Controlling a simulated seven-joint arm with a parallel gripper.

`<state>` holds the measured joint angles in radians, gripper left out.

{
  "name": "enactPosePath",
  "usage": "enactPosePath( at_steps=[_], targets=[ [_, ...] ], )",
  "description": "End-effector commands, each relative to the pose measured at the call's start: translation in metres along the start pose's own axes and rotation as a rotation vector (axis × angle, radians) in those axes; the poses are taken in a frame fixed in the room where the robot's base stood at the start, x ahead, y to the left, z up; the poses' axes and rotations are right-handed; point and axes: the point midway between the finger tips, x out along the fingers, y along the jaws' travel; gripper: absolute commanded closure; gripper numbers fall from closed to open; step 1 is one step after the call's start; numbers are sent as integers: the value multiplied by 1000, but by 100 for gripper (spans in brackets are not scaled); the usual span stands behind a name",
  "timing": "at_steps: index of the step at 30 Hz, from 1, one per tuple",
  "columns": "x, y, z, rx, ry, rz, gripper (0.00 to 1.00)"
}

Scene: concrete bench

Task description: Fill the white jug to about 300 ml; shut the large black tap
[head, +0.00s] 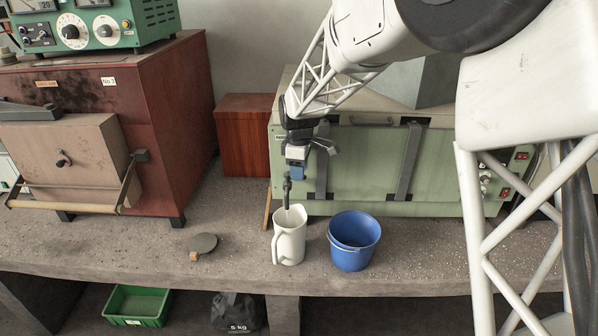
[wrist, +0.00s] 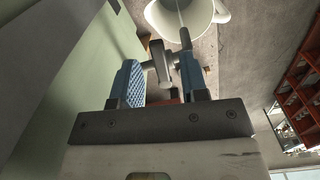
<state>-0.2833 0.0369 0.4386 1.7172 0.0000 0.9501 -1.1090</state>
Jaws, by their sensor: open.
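The white jug (head: 289,243) stands upright on the bench under the tap, its handle to the left. Its open mouth shows in the wrist view (wrist: 203,18). The dark tap (head: 287,192) points down over the jug. A thin pale line, apparently a stream of water, runs from its spout (wrist: 186,40) into the jug. The water level cannot be made out. My gripper (head: 297,167) is at the tap, above the jug. In the wrist view my gripper (wrist: 162,82) is open, its blue-padded fingers on either side of the tap's grey upper part (wrist: 160,62).
A blue bucket (head: 354,242) stands just right of the jug. A green cabinet (head: 365,160) stands close behind the tap. The bench front edge is near the jug; bench right of the bucket is clear.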

Motion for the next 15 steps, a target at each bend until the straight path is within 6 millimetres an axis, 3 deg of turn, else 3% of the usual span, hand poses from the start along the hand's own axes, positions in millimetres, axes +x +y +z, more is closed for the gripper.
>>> enactPosePath(
  at_steps=[13, 15],
  targets=[
    [8, 0, 0, 0, 1, 1, 60],
    [8, 0, 0, 0, 1, 1, 67]
  ],
)
